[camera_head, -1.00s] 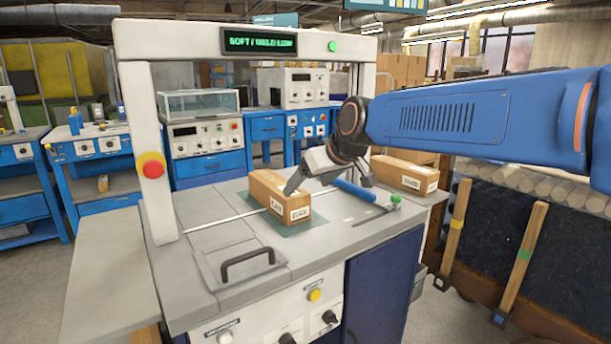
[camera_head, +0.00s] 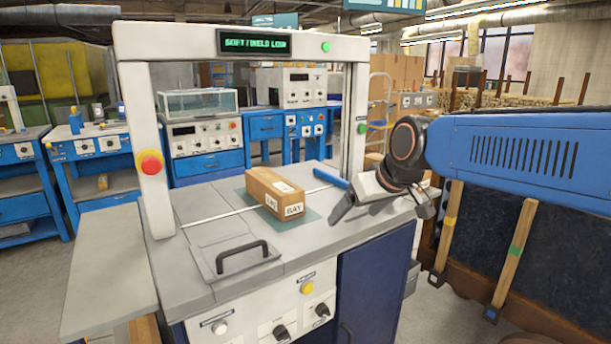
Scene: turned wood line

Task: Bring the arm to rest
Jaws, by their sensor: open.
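A white frame (camera_head: 154,205) with a green-lit display (camera_head: 258,43) and a red button (camera_head: 149,163) stands over the bench. A black handle (camera_head: 243,256) rises from a front plate. Wooden posts (camera_head: 512,252) stand at the right. Blue workbenches (camera_head: 207,157) are behind.

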